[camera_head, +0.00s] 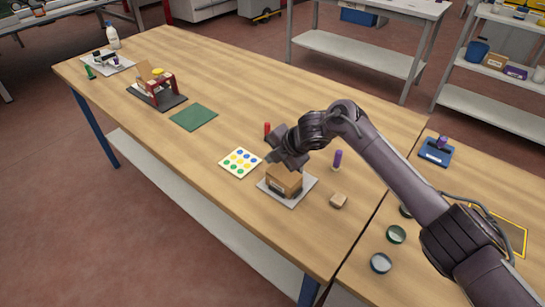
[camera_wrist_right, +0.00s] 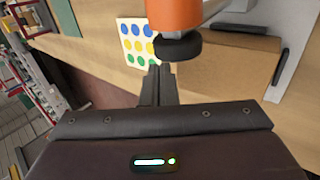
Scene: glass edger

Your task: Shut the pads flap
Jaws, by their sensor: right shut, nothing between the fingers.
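A small brown cardboard box (camera_head: 287,180) sits on a light grey plate (camera_head: 300,195) near the table's front edge; it also shows in the wrist view (camera_wrist_right: 225,65). A dark patch is on its near side. I cannot tell which part is the pads flap or how far it stands open; my gripper hides part of the box top. My right gripper (camera_head: 275,157) is just above and beside the box's left end, shut and empty. In the wrist view its fingers (camera_wrist_right: 157,75) are together beside the box; contact cannot be told. My left gripper is not in view.
A dotted card (camera_head: 240,162) lies left of the plate. A wooden block (camera_head: 339,200) lies right of the plate. A green mat (camera_head: 193,117) lies farther left, with clear table behind it.

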